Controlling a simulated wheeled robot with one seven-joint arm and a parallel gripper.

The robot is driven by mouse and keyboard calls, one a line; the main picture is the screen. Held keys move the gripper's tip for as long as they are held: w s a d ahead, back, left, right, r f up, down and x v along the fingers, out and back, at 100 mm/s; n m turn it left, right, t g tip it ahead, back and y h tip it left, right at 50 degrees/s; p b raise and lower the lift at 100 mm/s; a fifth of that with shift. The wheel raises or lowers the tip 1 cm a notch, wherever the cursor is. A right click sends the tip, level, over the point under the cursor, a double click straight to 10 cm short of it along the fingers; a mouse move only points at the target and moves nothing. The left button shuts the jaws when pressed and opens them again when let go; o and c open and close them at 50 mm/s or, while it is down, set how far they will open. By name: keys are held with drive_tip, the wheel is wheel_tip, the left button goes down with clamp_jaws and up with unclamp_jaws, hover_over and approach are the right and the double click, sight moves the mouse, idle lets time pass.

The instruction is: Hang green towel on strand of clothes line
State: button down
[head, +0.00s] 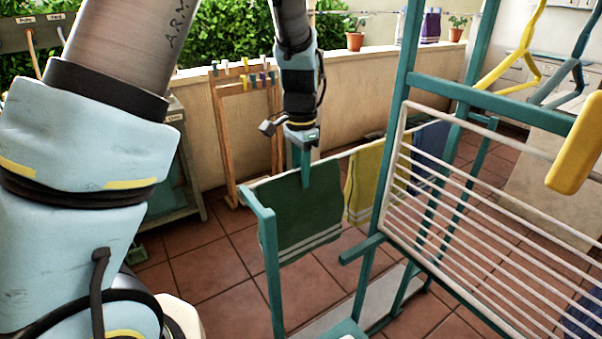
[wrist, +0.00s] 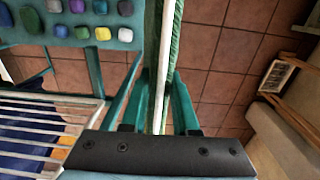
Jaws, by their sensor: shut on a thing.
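The green towel (head: 305,222), with pale stripes near its lower edge, hangs beside the teal post at the front end of the clothes line. My gripper (head: 306,182) points down at the towel's top edge and is shut on it. In the wrist view my gripper's teal fingers (wrist: 163,112) stand on both sides of the green towel (wrist: 173,45) and a white strand of the clothes line (wrist: 163,70). The towel appears folded over this strand, with green on both sides. The towel's far side is hidden in the head view.
A yellow towel (head: 364,182) and a blue towel (head: 431,150) hang farther along the line. A white-barred drying rack (head: 480,200) stands close on the right, with hangers above. A wooden stand with pegs (head: 216,105) is behind. Tiled floor left of the towel is clear.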

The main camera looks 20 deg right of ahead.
idle(0.3)
wheel_tip(320, 180, up, 29)
drive_tip(key=p, duration=1.2)
drive_tip(key=shift+p, duration=0.4)
drive_tip(key=w+a, duration=0.3)
drive_tip(key=w, duration=1.3)
drive_tip(key=shift+w+r, duration=0.35)
drive_tip(key=shift+r, duration=0.1)
drive_tip(key=shift+a, duration=0.15)
